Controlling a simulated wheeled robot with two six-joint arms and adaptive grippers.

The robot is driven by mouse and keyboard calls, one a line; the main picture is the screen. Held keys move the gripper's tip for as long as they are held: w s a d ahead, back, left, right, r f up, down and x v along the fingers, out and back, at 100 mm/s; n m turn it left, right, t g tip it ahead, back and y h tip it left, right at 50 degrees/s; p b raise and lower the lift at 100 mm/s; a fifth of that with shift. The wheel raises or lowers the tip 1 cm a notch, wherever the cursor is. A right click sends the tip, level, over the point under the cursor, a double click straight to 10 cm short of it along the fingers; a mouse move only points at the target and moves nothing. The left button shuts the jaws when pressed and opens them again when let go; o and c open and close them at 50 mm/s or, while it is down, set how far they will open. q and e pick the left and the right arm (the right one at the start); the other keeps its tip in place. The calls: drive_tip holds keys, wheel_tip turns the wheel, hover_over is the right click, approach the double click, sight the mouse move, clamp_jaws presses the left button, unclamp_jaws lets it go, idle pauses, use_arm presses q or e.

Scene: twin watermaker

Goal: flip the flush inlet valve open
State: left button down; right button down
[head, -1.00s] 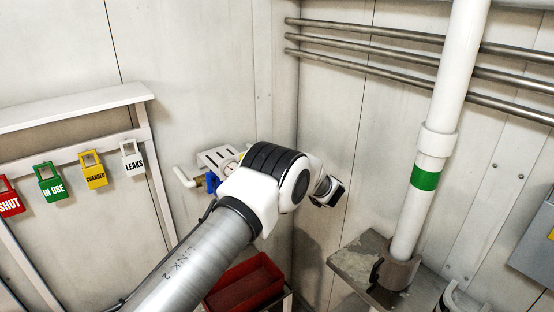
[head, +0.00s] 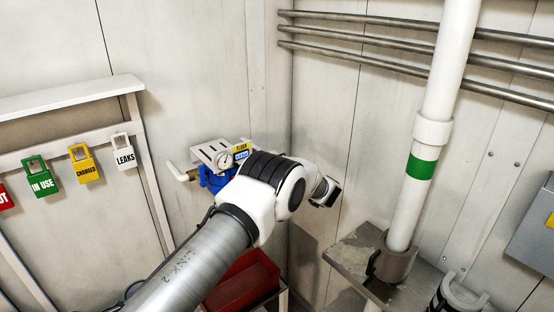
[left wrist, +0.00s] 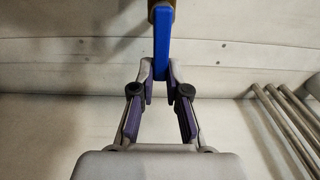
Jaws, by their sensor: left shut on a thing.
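The flush inlet valve's blue lever (left wrist: 162,45) comes down from the top of the left wrist view, below a dark brownish fitting (left wrist: 161,6). My left gripper (left wrist: 161,76) is shut on the lower end of this lever, one finger on each side. In the head view, the valve panel (head: 211,153) is on the back wall with a gauge, yellow and blue labels, and blue parts (head: 213,181) below it. My left arm hides part of the panel there, and the fingers and gripped lever cannot be made out. My right gripper is not in view.
Lockout tags, including a green one (head: 41,178), hang from a rail at left. A red bin (head: 244,283) sits below my arm. A white pipe with a green band (head: 420,166) rises from a shelf (head: 350,262) at right. Horizontal pipes (head: 365,55) cross the right wall.

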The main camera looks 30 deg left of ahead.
use_arm(q)
drive_tip(key=shift+f, duration=0.25)
drive_tip(key=c, duration=1.4)
unclamp_jaws()
drive_tip(key=shift+s, duration=0.1)
drive_tip(key=shift+c, duration=0.2)
drive_tip(key=shift+a, duration=0.15)
drive_tip(key=shift+r, duration=0.1)
drive_tip(key=v, duration=1.2)
